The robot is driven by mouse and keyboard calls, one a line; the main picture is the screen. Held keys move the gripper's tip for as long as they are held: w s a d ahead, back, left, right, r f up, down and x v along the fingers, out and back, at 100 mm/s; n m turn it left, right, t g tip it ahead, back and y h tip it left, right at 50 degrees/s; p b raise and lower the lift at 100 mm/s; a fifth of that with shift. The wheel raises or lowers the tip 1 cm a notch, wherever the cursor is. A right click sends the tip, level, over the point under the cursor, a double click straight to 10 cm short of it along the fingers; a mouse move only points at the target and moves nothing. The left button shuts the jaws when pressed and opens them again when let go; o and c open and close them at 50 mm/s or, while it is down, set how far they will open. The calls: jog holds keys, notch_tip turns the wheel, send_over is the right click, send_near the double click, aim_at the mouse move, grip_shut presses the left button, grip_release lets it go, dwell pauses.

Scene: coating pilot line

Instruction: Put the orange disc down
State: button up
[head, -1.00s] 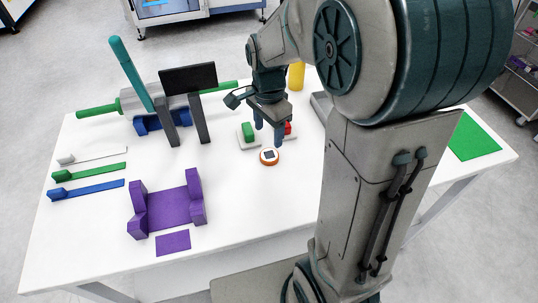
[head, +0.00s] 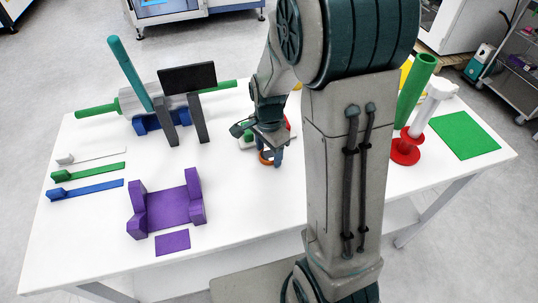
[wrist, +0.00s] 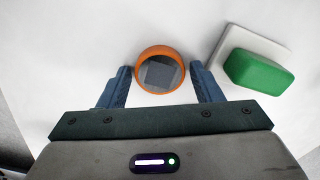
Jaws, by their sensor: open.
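The orange disc (wrist: 160,52) has an orange rim and a dark square on a grey face. In the wrist view it lies between the tips of my gripper (wrist: 161,82), whose blue fingers are spread with a gap on each side of it. In the head view the orange disc (head: 264,160) is partly hidden behind the fingers of my gripper (head: 270,159), low over the white table. It appears to lie flat on the table.
A green block (wrist: 258,72) on a white plate (wrist: 230,40) is close to the right of my gripper in the wrist view. A purple cradle (head: 168,208) stands at the front left of the table (head: 250,215). A red-based stand (head: 404,152) is at the right.

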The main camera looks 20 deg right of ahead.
jog(key=c, duration=0.8)
jog(key=shift+r, duration=0.1)
